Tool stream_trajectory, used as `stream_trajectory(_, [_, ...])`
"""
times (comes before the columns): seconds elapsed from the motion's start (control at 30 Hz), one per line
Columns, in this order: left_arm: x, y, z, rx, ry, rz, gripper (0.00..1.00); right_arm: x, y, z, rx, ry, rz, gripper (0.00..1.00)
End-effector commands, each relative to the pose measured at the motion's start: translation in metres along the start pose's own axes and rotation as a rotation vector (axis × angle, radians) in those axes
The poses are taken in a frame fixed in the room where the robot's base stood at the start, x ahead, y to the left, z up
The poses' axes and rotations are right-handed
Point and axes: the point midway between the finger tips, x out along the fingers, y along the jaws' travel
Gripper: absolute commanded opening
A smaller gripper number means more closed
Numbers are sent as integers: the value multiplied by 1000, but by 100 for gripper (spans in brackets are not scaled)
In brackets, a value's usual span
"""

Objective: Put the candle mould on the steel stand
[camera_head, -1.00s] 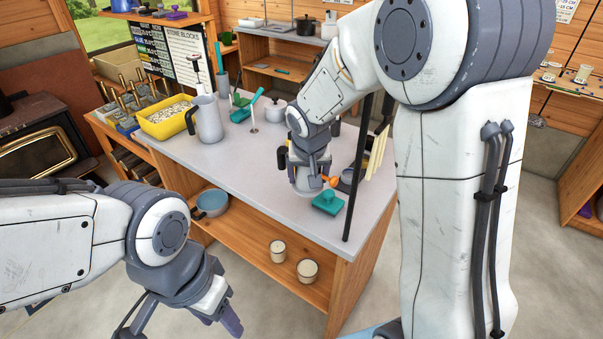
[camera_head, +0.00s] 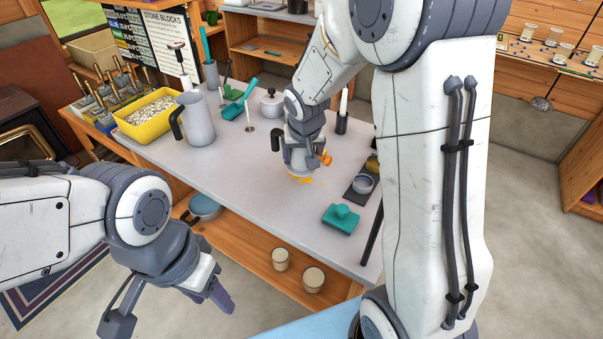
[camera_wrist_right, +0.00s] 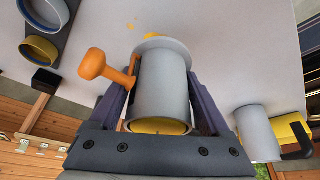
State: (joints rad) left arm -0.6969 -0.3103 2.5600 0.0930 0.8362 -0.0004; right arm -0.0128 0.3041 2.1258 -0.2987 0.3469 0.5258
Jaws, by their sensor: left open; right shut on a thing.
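My right gripper (camera_head: 298,165) is shut on a grey cylindrical mould, the candle mould (camera_wrist_right: 162,85), over the worktable. In the right wrist view the fingers lie on either side of it. The mould has a flange at its far end, yellow inside its near end, and an orange knob (camera_wrist_right: 92,63) at its side. In the head view my gripper hides most of the mould; I cannot tell whether its base touches the table. My left gripper (camera_head: 170,311) is open and empty in front of the table. I cannot pick out a steel stand with certainty.
Orange spots (camera_head: 304,181) mark the tabletop beside the mould. A teal block (camera_head: 341,218) and a dark slab with a metal ring (camera_head: 362,184) are at right. A grey jug (camera_head: 198,120) and yellow tray (camera_head: 150,118) stand at left. The front-left tabletop is clear.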

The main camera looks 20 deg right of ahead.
Motion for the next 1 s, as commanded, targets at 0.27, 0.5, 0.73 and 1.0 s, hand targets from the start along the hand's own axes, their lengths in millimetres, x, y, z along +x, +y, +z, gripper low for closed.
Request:
stream_trajectory(0.27, [10, -1, 1, 0, 0, 0, 50, 32, 4, 14, 6, 0, 2, 9])
stream_trajectory(0.5, [19, -1, 1, 0, 0, 0, 50, 54, 3, 22, 5, 3, 0, 9])
stream_trajectory(0.73, [18, -1, 1, 0, 0, 0, 50, 54, 1, 21, 4, 4, -1, 9])
stream_trajectory(1.0, [22, -2, 1, 0, 0, 0, 50, 57, 1, 23, 3, 1, 0, 100])
